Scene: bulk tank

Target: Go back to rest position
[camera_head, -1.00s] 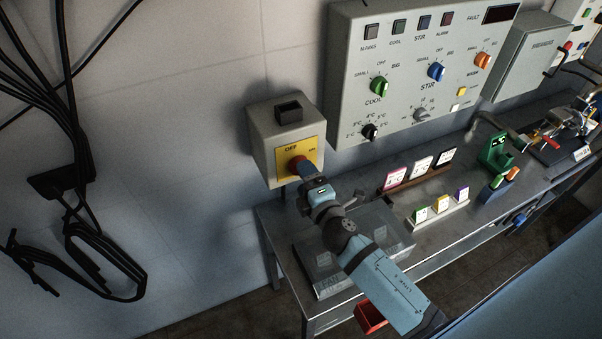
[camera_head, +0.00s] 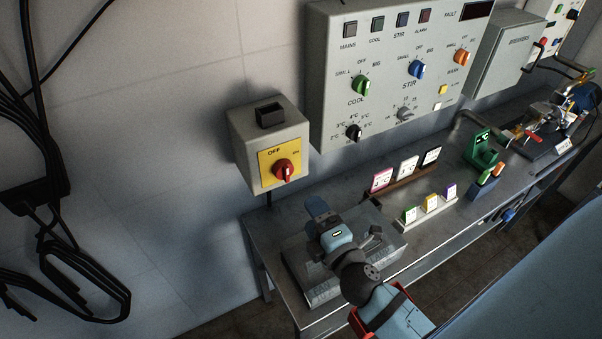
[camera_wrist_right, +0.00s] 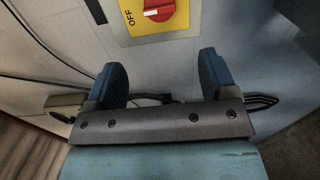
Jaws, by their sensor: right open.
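My right gripper (camera_head: 317,207) is over the left end of the metal bench, below and apart from the red switch knob. In the right wrist view its two blue fingers (camera_wrist_right: 163,82) stand wide apart with nothing between them. The red rotary knob (camera_head: 286,171) sits on a yellow plate on the grey switch box (camera_head: 270,118) on the wall. The knob also shows beyond the fingers in the right wrist view (camera_wrist_right: 158,9). My left gripper is not in view.
The bench (camera_head: 262,240) holds a grey case under my arm, upright cards (camera_head: 405,168), a green device (camera_head: 482,150) and a clamp assembly at the far right. A control panel (camera_head: 395,80) hangs above. A red bin (camera_head: 362,322) is below. Black cables (camera_head: 70,275) hang at left.

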